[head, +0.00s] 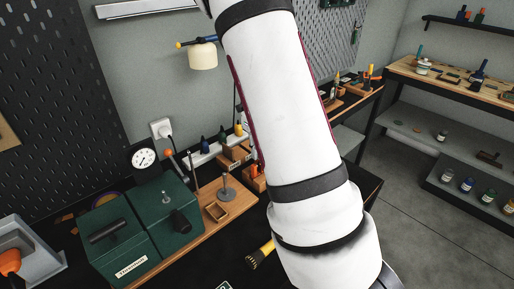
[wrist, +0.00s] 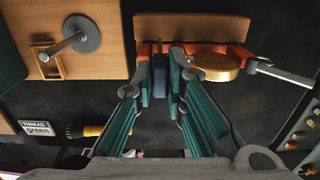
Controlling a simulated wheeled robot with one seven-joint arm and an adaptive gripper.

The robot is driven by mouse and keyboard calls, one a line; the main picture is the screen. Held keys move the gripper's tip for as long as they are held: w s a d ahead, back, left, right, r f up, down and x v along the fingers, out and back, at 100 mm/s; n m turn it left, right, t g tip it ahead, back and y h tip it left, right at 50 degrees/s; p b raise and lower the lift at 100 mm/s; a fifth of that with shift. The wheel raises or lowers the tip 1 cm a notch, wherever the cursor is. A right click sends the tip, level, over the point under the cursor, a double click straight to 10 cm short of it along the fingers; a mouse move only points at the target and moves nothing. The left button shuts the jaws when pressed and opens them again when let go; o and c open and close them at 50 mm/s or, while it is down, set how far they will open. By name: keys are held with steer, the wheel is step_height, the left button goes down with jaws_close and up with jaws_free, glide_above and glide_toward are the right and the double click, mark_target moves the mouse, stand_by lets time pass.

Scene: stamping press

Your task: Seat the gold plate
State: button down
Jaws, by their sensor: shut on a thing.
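My gripper (wrist: 160,72) points at the dark bench surface in the wrist view. Its teal fingers are close together around a narrow dark blue piece (wrist: 158,78) between the tips. Orange parts show beside and behind the fingertips. A round gold-coloured disc (wrist: 213,67) sits on an orange body just right of the right finger, with a grey rod out to the right. I cannot tell whether this disc is the gold plate. In the head view my arm hides the gripper and what it holds.
A wooden bar (wrist: 192,28) lies just beyond the fingertips. A wooden board (wrist: 110,50) carries a grey round-based post (wrist: 80,35). Green boxes (head: 121,243) and a dial gauge (head: 145,159) stand left.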

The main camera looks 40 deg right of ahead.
steer(key=shift+f, duration=0.25)
steer(key=c, duration=1.5)
jaws_free()
steer(key=shift+c, duration=0.2)
step_height(320, 180, up, 12)
